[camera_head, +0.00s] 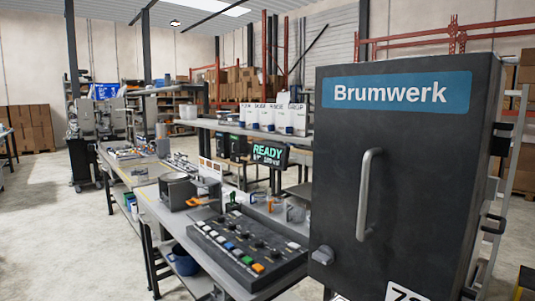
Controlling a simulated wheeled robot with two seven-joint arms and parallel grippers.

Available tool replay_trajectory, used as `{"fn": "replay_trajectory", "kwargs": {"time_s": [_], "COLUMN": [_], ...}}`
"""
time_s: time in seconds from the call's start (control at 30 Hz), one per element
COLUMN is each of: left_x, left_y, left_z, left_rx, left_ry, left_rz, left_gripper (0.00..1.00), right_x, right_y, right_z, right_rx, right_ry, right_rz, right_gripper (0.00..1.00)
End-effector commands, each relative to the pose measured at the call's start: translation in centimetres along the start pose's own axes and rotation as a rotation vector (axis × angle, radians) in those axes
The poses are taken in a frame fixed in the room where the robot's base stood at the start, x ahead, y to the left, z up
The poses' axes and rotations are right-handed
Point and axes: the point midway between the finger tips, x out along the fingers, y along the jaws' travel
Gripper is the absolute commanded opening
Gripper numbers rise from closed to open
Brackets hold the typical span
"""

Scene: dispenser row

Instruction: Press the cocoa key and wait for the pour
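A dark control panel (247,249) lies on the bench at the lower middle. It has a row of small coloured keys along its front, among them a blue key (238,252) and an orange key (258,268). Several dark knobs sit behind the keys. The key labels are too small to read, so I cannot tell which key is cocoa. A display (270,153) behind the panel reads READY in green, with a smaller unreadable line below. Neither of my grippers shows in the head view. No pour is visible.
A tall dark Brumwerk cabinet (405,170) with a vertical handle (367,195) fills the right. Small clear containers (295,213) sit behind the panel. White canisters (275,118) line a shelf.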

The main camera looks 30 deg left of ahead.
Motion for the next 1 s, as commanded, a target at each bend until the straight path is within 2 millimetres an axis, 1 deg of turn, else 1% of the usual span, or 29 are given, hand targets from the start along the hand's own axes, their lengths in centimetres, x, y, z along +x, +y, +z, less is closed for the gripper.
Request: {"fn": "replay_trajectory", "kwargs": {"time_s": [0.27, 0.37, 0.9, 0.93, 1.0], "left_x": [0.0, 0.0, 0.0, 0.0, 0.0], "left_y": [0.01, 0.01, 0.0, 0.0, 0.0], "left_z": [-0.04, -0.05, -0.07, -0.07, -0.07], "left_rx": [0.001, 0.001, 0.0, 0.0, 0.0], "left_ry": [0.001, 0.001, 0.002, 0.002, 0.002], "left_rz": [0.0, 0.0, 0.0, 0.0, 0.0], "left_gripper": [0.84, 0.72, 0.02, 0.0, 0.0], "right_x": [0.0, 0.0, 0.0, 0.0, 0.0], "right_y": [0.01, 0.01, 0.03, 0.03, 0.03], "right_z": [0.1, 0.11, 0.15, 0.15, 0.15], "right_rx": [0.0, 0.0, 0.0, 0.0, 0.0], "right_ry": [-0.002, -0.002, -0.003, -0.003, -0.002], "right_rz": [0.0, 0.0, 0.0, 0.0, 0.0], "right_gripper": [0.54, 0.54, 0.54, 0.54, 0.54]}}
